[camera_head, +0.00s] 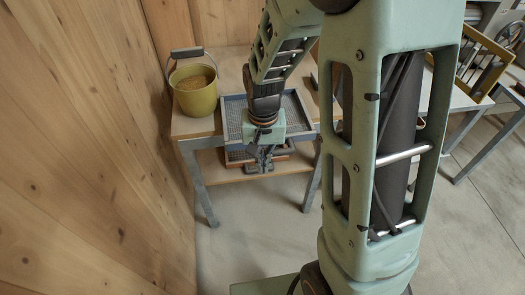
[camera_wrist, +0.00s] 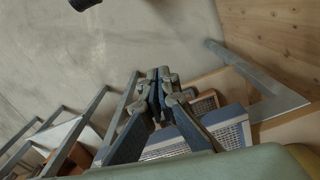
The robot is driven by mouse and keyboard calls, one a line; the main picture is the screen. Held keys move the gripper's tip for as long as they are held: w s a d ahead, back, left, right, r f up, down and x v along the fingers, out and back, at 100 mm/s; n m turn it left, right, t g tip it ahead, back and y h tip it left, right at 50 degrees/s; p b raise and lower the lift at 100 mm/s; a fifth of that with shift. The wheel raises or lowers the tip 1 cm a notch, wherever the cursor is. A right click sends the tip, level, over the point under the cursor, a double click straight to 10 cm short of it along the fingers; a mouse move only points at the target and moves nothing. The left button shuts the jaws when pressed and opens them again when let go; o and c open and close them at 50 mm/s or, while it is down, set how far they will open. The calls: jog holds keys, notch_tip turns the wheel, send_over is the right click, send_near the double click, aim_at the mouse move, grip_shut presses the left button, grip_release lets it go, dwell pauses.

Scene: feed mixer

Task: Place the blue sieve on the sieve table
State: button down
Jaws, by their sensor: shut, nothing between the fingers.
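The blue sieve (camera_head: 234,118), a square blue-grey frame with a mesh bottom, lies on the wooden top of a table with grey legs (camera_head: 195,127). My arm hides its middle. I cannot tell whether its front edge overhangs the table. My gripper (camera_head: 262,168) is shut and empty, pointing down just in front of the sieve's near edge. In the wrist view the closed fingers (camera_wrist: 158,78) are at the centre, with the blue sieve (camera_wrist: 232,132) behind them to the right. I cannot tell whether they touch it.
A yellow bucket (camera_head: 195,98) of grain stands left of the sieve, near the wooden wall (camera_head: 80,150). An orange-framed sieve (camera_head: 284,152) is on the lower shelf (camera_head: 215,168). A yellow frame (camera_head: 485,62) is on another table at right. The floor in front is clear.

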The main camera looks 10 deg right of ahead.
jog(key=shift+w+d+f, duration=0.15)
jog(key=shift+w+f, duration=0.65)
jog(key=shift+w, duration=0.2)
jog(key=shift+w+d+f, duration=0.15)
jog(key=shift+w+f, duration=0.6)
jog(key=shift+w, duration=0.25)
